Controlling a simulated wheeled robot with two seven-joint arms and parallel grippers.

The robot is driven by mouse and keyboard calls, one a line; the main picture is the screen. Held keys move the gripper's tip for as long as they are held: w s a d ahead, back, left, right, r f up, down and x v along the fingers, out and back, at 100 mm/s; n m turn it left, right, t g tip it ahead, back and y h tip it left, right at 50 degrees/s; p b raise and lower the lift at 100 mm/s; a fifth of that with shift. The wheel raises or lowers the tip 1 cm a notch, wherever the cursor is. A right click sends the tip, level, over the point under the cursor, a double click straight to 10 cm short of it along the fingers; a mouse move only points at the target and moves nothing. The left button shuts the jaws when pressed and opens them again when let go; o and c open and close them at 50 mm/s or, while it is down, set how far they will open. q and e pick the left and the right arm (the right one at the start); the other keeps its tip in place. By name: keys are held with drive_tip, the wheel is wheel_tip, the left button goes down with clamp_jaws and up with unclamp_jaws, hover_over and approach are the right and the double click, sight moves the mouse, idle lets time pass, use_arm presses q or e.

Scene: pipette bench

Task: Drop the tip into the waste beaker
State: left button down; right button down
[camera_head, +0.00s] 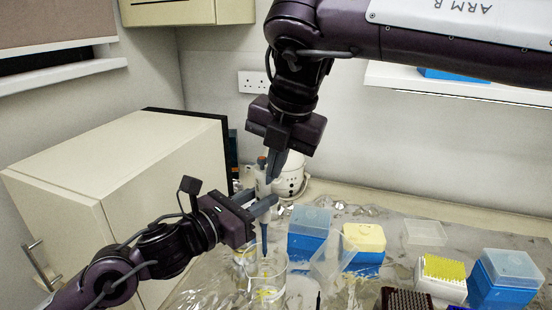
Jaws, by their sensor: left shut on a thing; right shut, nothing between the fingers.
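A pipette (262,188) with a pale body, an orange-red top and a dark blue-grey lower shaft stands about upright. My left gripper (260,205) is shut around its body. The shaft's lower end is over or inside the mouth of a clear glass beaker (283,272) with yellow bits at its bottom. I cannot tell whether a tip is on the shaft. My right gripper (273,175) is shut and empty, pointing down beside the pipette's upper part, and partly overlaps it in view. I cannot tell whether they touch.
Blue boxes (307,245), a yellow-lidded box (364,238), a white rack with yellow tips (442,275) and a dark rack (405,301) stand to the right. Another glass vessel is behind the beaker. A beige cabinet (120,165) stands left.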

sight(258, 181)
drive_tip(key=shift+r, duration=0.8)
idle(0.8)
wheel_tip(258, 181, up, 6)
drive_tip(key=shift+f, duration=0.1)
idle(0.4)
use_arm(q)
drive_tip(key=shift+r, duration=0.1)
